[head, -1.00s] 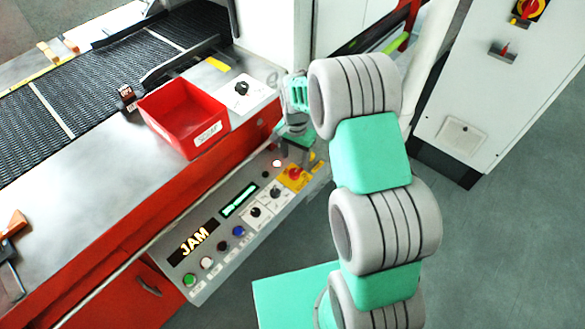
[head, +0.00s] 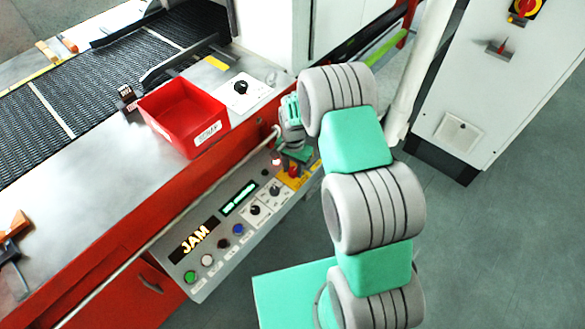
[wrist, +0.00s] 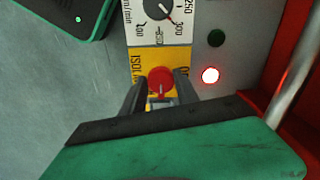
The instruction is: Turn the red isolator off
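The red isolator (head: 293,171) is a round knob on a yellow plate at the far right end of the sloping control panel. In the wrist view the red knob (wrist: 160,79) sits on the yellow plate, with partly hidden lettering beginning "ISOL" on its left. My gripper (wrist: 160,98) is open, with one dark finger on each side of the knob's lower part. I cannot tell whether the fingers touch it. In the head view my gripper (head: 292,158) is over the isolator and partly covers it.
The panel has a lit "JAM" display (head: 195,240), dials and several push buttons. A lit red lamp (wrist: 210,75) is right of the knob. A metal rail (wrist: 295,85) runs close by. A red bin (head: 185,115) stands behind. Another red-and-yellow switch (head: 525,9) is on the white cabinet.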

